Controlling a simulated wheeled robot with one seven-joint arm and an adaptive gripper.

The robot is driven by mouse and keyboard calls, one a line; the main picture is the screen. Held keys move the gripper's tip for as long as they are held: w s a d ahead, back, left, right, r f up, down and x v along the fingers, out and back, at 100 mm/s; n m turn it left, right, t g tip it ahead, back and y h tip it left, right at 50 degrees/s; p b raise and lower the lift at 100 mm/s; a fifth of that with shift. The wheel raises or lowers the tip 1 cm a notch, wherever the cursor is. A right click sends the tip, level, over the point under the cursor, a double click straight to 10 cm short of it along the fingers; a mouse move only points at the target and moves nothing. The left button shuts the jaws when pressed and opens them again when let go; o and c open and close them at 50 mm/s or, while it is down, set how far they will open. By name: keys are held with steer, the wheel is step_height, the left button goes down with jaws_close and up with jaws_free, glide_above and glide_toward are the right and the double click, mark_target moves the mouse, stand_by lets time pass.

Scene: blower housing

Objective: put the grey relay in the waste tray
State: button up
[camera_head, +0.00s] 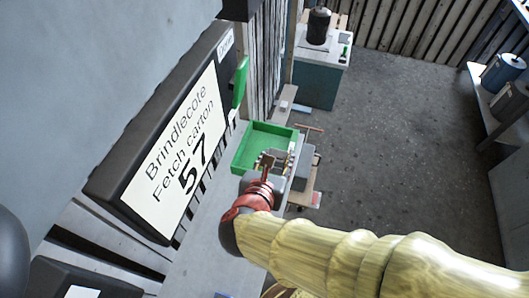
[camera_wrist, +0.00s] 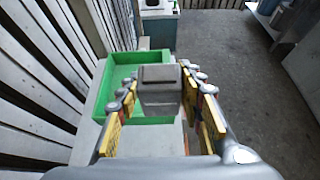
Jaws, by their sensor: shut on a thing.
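The grey relay (camera_wrist: 160,92) is a small grey block in the wrist view, held between the two fingers of my gripper (camera_wrist: 160,100). The fingers, with yellow pads, are shut on its sides. A green open tray (camera_wrist: 108,77) lies beyond and to the left of the relay, which hides part of its right side. The tray's visible floor looks empty. In the head view, my gripper (camera_head: 273,160) is at the near right edge of the green tray (camera_head: 262,129). The relay is hard to make out there among the fingers.
A large black-framed sign (camera_head: 180,150) stands left in the head view. A slatted wall runs along the left. A teal cabinet (camera_head: 317,86) with a dark canister (camera_head: 318,26) stands farther back. Blue containers (camera_head: 500,74) stand on a right-hand bench. The grey floor (camera_head: 400,130) is open.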

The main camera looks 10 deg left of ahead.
steer(key=w+a+f+b, duration=0.1)
steer(key=w+f, duration=0.2)
steer(key=w, duration=0.1)
steer(key=w+a+f+b, duration=0.1)
steer(key=w+a+f, duration=0.1)
steer(key=w+f, duration=0.1)
steer(key=w+a+f+b, duration=0.1)
steer(key=w+a+f, duration=0.1)
steer(key=w+f, duration=0.1)
steer(key=shift+w+a, duration=0.25)
steer(key=shift+w, duration=0.55)
steer(key=shift+w+f, duration=0.1)
steer(key=shift+f, duration=0.1)
step_height(320, 180, down, 3)
steer(key=shift+d+f+b, duration=0.1)
steer(key=shift+f+b, duration=0.05)
steer(key=shift+b, duration=0.45)
steer(key=shift+s+f+b, duration=0.2)
steer(key=shift+f+b, duration=0.2)
steer(key=shift+b, duration=0.4)
steer(key=o, duration=0.9)
steer(key=shift+c, duration=0.2)
steer(key=o, duration=0.4)
steer(key=shift+w+d, duration=0.1)
steer(key=shift+w, duration=0.15)
steer(key=shift+c, duration=0.2)
